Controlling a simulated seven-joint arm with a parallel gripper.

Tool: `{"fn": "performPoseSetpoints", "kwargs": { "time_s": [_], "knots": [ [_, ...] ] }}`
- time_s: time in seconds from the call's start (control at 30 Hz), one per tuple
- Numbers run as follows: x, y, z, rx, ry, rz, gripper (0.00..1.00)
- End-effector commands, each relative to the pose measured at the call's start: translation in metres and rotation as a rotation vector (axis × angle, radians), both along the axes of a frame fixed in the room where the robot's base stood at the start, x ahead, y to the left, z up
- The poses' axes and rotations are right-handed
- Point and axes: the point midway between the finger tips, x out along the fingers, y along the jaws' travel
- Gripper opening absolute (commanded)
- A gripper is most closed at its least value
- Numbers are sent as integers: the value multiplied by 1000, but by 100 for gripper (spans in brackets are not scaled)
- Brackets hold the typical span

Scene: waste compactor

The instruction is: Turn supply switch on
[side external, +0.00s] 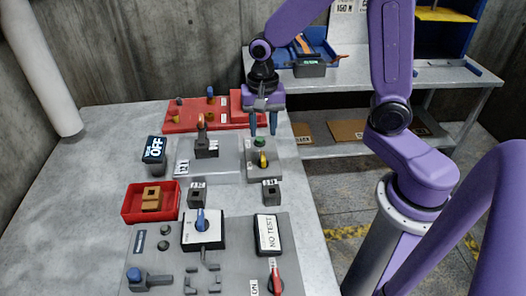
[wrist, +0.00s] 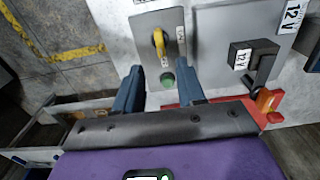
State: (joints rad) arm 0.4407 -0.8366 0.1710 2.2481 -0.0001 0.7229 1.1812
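A small grey switch box (side external: 275,172) on the table carries a yellow lever (side external: 263,160) and a green round knob (side external: 260,142). I cannot read a supply label on it. In the wrist view the yellow lever (wrist: 159,43) stands between two small labels, with the green knob (wrist: 168,80) below it. My gripper (side external: 262,129) points down just above and behind this box. In the wrist view my gripper (wrist: 160,75) has its two blue fingers apart, with nothing held between them. The green knob shows in the gap. A black display (side external: 154,150) reads OFF.
A red panel (side external: 185,118) lies behind. In front are a blue-handled switch (side external: 201,222), a NO TEST box (side external: 268,232) and a red tray (side external: 130,205).

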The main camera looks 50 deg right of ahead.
Motion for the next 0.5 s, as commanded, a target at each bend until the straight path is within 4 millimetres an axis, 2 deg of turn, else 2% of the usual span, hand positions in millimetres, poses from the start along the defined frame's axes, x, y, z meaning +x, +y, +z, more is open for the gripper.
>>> {"fn": "performPoseSetpoints", "kwargs": {
  "time_s": [0.2, 0.5],
  "knots": [
    [-1, -1, -37, -2, 5, 0, 39],
    [-1, -1, -75, -2, 4, -1, 39]
  ]
}}
